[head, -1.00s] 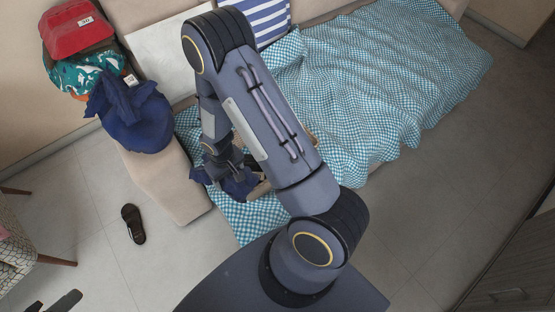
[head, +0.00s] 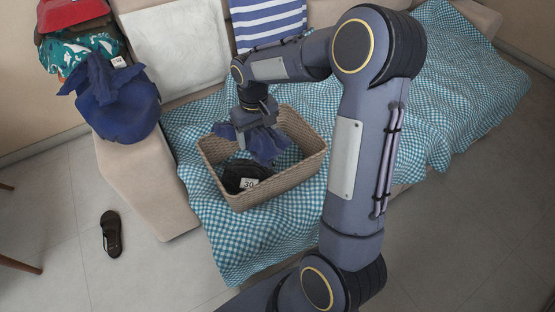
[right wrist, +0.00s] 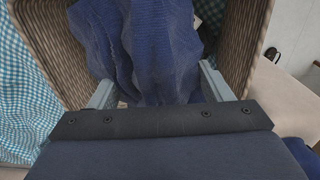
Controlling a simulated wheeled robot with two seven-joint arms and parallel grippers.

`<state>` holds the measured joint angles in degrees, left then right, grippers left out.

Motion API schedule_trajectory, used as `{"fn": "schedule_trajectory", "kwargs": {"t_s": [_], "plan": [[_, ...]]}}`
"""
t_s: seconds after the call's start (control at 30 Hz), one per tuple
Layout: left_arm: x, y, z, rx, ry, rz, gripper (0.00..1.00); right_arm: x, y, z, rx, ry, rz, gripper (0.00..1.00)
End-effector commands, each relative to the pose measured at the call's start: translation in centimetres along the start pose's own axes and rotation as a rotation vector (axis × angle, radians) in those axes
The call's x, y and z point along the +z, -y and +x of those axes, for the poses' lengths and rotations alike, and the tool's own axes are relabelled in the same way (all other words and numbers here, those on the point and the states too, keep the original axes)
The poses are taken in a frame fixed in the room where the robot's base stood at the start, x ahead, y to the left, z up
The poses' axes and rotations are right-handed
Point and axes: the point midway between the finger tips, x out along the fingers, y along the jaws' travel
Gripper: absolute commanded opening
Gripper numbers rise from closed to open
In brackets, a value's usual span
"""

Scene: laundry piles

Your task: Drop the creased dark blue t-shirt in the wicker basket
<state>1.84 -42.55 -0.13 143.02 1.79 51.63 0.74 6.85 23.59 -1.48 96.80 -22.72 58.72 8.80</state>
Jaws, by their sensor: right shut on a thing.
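The creased dark blue t-shirt (head: 264,146) hangs bunched from my right gripper (head: 257,122), which is shut on it. It hangs over the inside of the wicker basket (head: 262,195), near its back left part. In the right wrist view the t-shirt (right wrist: 150,50) fills the space between the fingers, with the basket's woven walls (right wrist: 240,45) on both sides. I cannot tell whether its lower end touches what lies in the basket. My left gripper is not in view.
The basket holds a black item (head: 238,175) with a "30" tag. It stands on a blue-checked cover (head: 240,240) on the sofa. A dark blue bundle (head: 118,100) lies on the sofa's left arm, with green and red items behind. A dark shoe (head: 111,234) lies on the floor.

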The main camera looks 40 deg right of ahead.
Motion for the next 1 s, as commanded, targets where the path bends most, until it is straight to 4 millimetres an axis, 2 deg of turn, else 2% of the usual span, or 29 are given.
{"fn": "schedule_trajectory", "kwargs": {"t_s": [0.03, 0.23, 0.4, 0.53, 0.77, 0.9, 1.0], "plan": [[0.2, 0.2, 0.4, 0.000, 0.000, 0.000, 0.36, -0.1, -1.4, 0.9, 0.000, 0.002, 0.009, 0.46], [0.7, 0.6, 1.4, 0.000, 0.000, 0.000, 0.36, -0.4, -6.4, 3.1, 0.001, 0.000, 0.009, 0.46], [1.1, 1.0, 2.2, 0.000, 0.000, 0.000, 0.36, -0.6, -9.0, 6.3, 0.000, 0.002, 0.003, 0.46], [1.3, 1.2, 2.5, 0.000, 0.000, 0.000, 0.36, -0.6, -10.2, 7.6, 0.000, 0.001, 0.002, 0.46], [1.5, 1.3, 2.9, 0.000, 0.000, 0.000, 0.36, -0.7, -11.2, 8.8, 0.000, 0.000, 0.002, 0.46], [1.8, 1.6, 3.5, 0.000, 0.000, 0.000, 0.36, -0.7, -11.4, 11.0, -0.002, 0.002, -0.001, 0.46], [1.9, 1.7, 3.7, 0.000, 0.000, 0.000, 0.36, -0.7, -11.4, 12.0, -0.001, 0.001, 0.000, 0.46]]}}
